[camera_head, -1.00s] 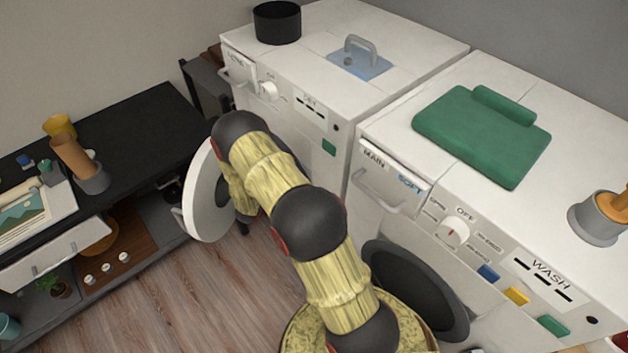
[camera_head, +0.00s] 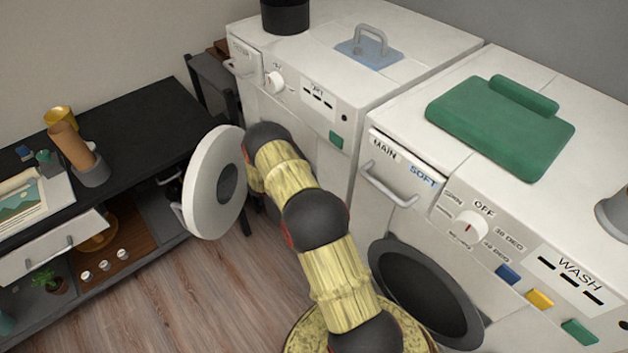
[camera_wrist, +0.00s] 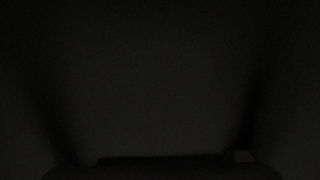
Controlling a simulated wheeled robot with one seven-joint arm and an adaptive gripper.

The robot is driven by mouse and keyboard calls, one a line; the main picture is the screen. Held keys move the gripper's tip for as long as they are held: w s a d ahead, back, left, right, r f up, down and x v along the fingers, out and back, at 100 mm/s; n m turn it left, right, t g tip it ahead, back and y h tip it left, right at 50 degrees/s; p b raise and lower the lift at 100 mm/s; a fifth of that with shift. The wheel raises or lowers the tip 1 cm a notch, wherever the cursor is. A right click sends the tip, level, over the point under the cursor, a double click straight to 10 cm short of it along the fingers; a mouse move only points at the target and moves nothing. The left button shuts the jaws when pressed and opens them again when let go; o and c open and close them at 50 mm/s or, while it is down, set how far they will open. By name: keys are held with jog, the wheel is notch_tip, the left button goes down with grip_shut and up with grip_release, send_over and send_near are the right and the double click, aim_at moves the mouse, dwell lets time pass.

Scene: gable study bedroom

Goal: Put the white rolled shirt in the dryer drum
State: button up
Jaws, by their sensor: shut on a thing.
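The dryer (camera_head: 400,82) is the white machine on the left, marked DRY. Its round white door (camera_head: 212,195) stands open to the left. My arm reaches past the door to the dryer's front and hides the drum opening and my gripper in the head view. The wrist view is almost black. My gripper (camera_wrist: 160,166) shows there only as a dim outline along the bottom edge. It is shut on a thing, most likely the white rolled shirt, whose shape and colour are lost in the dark.
A black shelf unit (camera_head: 135,130) is at the left. Wooden floor (camera_head: 215,300) lies clear between.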

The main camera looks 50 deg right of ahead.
jog(key=shift+w+d+f+b, duration=0.25)
jog(key=shift+w+d+f, duration=0.1)
jog(key=shift+d+f, duration=0.2)
jog(key=shift+w+d+f+b, duration=0.3)
jog(key=shift+d+f, duration=0.1)
jog(key=shift+f, duration=0.2)
jog(key=shift+w+d+f+b, duration=0.15)
jog(key=shift+f+b, duration=0.5)
jog(key=shift+f, duration=1.05)
jog(key=shift+f, duration=0.2)
jog(key=o, duration=1.3)
